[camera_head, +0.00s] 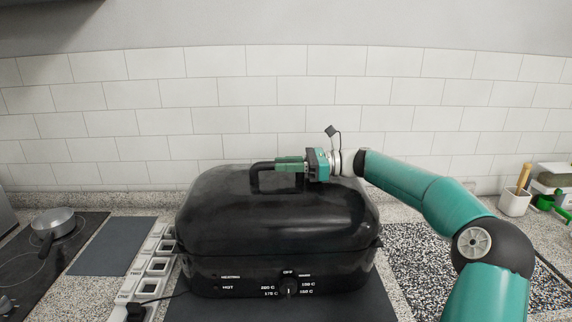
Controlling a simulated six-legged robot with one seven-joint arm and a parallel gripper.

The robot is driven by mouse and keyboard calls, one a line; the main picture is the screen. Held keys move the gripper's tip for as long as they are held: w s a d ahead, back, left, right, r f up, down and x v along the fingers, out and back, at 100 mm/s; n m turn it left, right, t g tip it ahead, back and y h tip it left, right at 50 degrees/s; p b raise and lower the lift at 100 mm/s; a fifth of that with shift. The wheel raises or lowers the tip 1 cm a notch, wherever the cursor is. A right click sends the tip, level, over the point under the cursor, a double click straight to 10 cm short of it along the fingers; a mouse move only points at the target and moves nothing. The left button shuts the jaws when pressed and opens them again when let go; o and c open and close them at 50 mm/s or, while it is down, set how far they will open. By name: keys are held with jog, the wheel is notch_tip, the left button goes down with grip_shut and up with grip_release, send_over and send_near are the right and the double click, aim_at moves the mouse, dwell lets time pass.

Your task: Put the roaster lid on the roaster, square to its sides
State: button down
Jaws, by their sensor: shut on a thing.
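The black domed roaster lid (225,212) sits over the black roaster (250,275), and its lower edge meets the roaster's top along the front. The lid's sides look about parallel to the roaster's sides; a small misfit at the back cannot be told. My gripper (275,164) comes in from the right above the lid and is shut on the lid's handle (256,180). The roaster's front shows its dial (288,289) and white heat markings. The back rim is hidden behind the lid.
The roaster stands on a dark mat (345,307). A power strip (155,265) and a cooktop with a pan (54,225) are at left. A speckled mat (418,262) and a white cup (514,202) are at right. A tiled wall is close behind.

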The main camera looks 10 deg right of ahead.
jog(key=shift+r, duration=0.1)
jog(key=c, duration=1.1)
grip_release()
jog(key=shift+c, duration=0.2)
jog(key=shift+f, duration=0.2)
jog(key=s+d, duration=0.1)
jog(key=d, duration=0.8)
jog(key=s+d, duration=0.1)
jog(key=d, duration=0.3)
jog(key=shift+s+d+r, duration=0.1)
jog(key=shift+s+d, duration=0.15)
jog(key=shift+s, duration=0.1)
jog(key=shift+s, duration=0.1)
